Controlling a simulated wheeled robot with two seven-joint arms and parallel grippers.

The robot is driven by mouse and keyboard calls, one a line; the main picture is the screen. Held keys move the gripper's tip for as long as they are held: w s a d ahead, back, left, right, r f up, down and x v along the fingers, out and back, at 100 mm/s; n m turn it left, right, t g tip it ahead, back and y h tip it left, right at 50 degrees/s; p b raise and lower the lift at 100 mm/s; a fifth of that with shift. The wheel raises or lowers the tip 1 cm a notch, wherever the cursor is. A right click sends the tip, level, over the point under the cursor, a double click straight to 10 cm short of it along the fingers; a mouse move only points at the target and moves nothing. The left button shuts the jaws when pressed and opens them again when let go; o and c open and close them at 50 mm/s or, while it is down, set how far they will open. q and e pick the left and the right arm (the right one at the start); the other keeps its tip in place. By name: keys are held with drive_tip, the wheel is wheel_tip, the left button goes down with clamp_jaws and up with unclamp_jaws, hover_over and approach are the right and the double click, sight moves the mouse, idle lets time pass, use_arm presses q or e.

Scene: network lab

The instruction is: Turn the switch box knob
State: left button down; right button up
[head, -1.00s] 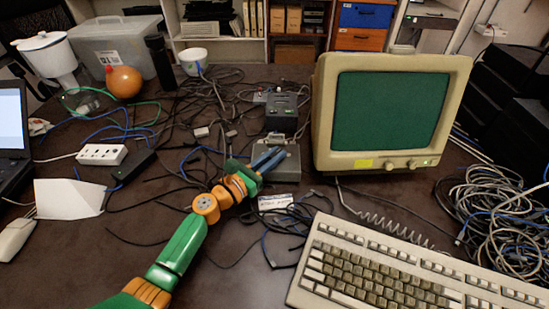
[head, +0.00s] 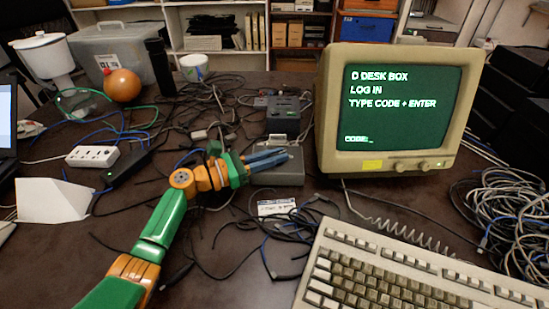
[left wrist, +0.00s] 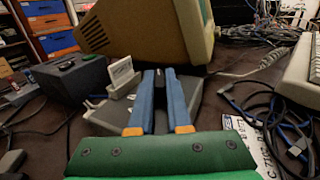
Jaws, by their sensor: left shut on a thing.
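The switch box (head: 290,176) is a low grey box on the desk, left of the monitor. It also shows in the left wrist view (left wrist: 190,93), under and behind my fingers. My left gripper (head: 284,155) reaches over it from the left, its blue fingers close together at the box's top. In the left wrist view the fingertips (left wrist: 159,73) are nearly together. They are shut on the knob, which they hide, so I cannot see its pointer. My right gripper is not in view.
The beige monitor (head: 400,110) shows green-screen login text. A keyboard (head: 400,270) lies in front. A dark box (head: 283,115) stands behind the switch box. Loose cables cover much of the desk; a labelled card (head: 276,207) lies near my gripper.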

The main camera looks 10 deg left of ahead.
use_arm(q)
drive_tip(key=c, duration=0.9)
unclamp_jaws()
drive_tip(key=v, duration=0.7)
